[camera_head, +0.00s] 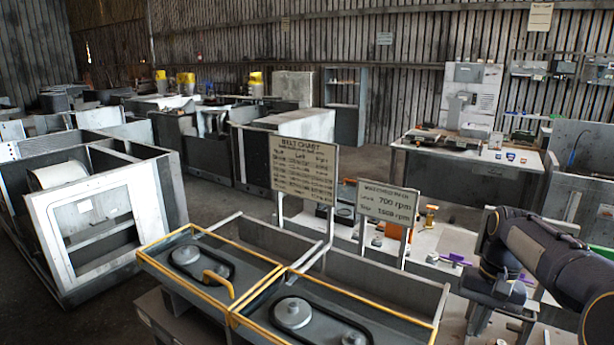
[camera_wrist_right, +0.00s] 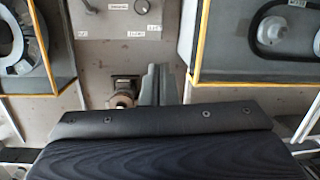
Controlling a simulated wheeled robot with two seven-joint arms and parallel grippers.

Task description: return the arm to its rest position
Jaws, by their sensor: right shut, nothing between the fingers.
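My right arm (camera_head: 540,250) comes in from the right edge of the head view, dark grey and bent, above the right end of the workbench. Its gripper is hard to make out there. In the right wrist view my right gripper (camera_wrist_right: 156,86) shows as narrow grey fingers, shut and empty, beyond the dark wrist body. My left arm and left gripper are not in view.
Two yellow-edged housings with belts and pulleys (camera_head: 185,255) (camera_head: 293,312) stand in front, beside a belt chart sign (camera_head: 303,168) and an rpm sign (camera_head: 387,203). A dark fitting with a brass-coloured part (camera_wrist_right: 122,92) sits close left of the fingers, below a labelled panel (camera_wrist_right: 118,18).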

